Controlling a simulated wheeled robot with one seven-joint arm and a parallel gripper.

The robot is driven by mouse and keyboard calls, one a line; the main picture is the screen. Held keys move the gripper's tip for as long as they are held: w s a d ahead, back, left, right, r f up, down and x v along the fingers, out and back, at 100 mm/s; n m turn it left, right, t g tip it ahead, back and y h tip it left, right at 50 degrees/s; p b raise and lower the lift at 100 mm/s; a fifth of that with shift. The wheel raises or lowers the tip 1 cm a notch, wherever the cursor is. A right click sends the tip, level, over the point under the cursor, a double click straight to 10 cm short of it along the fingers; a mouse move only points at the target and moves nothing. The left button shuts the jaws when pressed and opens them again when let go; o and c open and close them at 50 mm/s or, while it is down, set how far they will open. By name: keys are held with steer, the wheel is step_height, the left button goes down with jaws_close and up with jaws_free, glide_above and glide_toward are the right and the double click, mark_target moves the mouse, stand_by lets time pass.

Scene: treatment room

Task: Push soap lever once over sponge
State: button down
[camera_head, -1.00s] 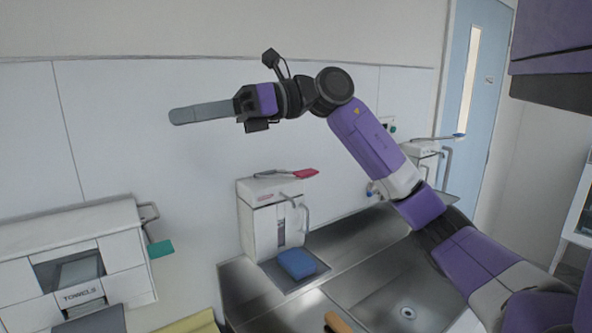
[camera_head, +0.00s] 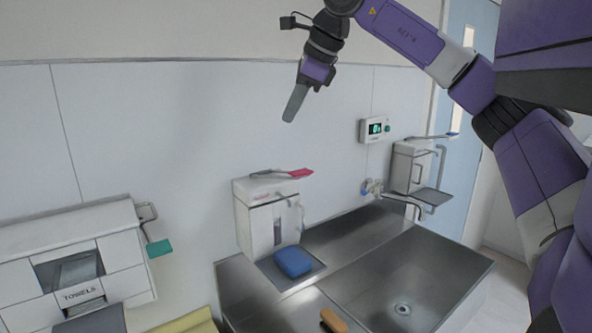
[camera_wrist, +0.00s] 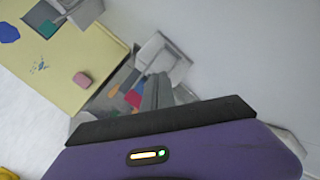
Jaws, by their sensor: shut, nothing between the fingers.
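A white soap dispenser (camera_head: 256,212) is mounted on the wall above the left end of the steel sink. Its grey lever with a red tip (camera_head: 300,173) sticks out from its top to the right. A blue sponge (camera_head: 293,261) lies on a tray below the dispenser's spout. My gripper (camera_head: 290,119) is shut and empty, its fingers pointing down, high above the red-tipped lever and apart from it. In the wrist view the fingers (camera_wrist: 155,92) show beside the red tip (camera_wrist: 133,98), with the sponge small and partly hidden behind.
A second dispenser (camera_head: 408,165) with a blue-tipped lever hangs at the right, past the tap (camera_head: 372,188) and sink basin (camera_head: 425,265). A towel dispenser (camera_head: 75,250) with a green-tipped lever is at the left. A wooden-backed brush (camera_head: 333,320) lies at the front.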

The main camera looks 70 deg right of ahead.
mark_target(299, 170)
steer(key=shift+f, duration=0.1)
step_height(299, 170, down, 8)
steer(key=s+a+b, duration=0.1)
steer(key=b, duration=0.6)
steer(key=shift+s+a+f, duration=0.15)
steer(key=shift+s+f, duration=0.05)
steer(key=shift+s, duration=0.2)
steer(key=shift+f+b, duration=0.1)
steer(key=shift+b, duration=0.2)
stand_by(1.4)
steer(key=shift+s+f+b, duration=0.1)
steer(key=shift+f+b, duration=0.2)
steer(key=shift+s+a+f+b, duration=0.15)
steer(key=shift+s+f+b, duration=0.05)
steer(key=shift+f+b, duration=0.6)
steer(key=shift+s+a+f+b, duration=0.1)
steer(key=shift+s+f+b, duration=0.05)
steer(key=shift+f+b, duration=0.55)
stand_by(1.8)
steer(key=shift+r, duration=0.15)
stand_by(0.4)
steer(key=shift+w+d+r+p, duration=0.15)
steer(key=shift+w+r+p, duration=0.1)
steer(key=shift+r+p, duration=0.6)
steer(key=shift+w+d+r+p, duration=0.1)
steer(key=shift+w+r+p, duration=0.1)
steer(key=shift+r+p, duration=0.65)
